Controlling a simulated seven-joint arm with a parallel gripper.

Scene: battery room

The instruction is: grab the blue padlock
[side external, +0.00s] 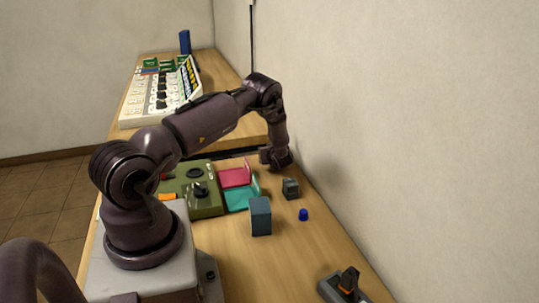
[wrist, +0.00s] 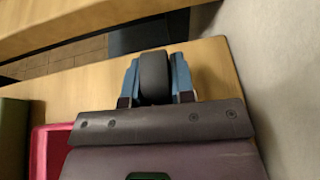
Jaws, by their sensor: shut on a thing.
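My gripper (side external: 272,158) is above the far end of the near bench, close to the wall. The wrist view shows its two bluish fingers (wrist: 155,82) shut on a dark grey rounded thing (wrist: 154,72). This thing fills the gap between the fingers; I see no blue on it and no shackle. Whether it is the padlock I cannot tell. In the side view the held thing is too small and dark to make out. No clearly recognisable blue padlock shows elsewhere. A small bright blue round piece (side external: 303,215) lies on the bench, apart from my gripper.
A blue-grey box (side external: 260,217) and a dark grey block (side external: 290,189) stand nearby. A pink tray (side external: 235,178), a teal tray (side external: 239,200) and a green panel (side external: 205,207) lie left. An orange-and-black device (side external: 345,285) stands in front. The wall (side external: 350,130) is close on the right.

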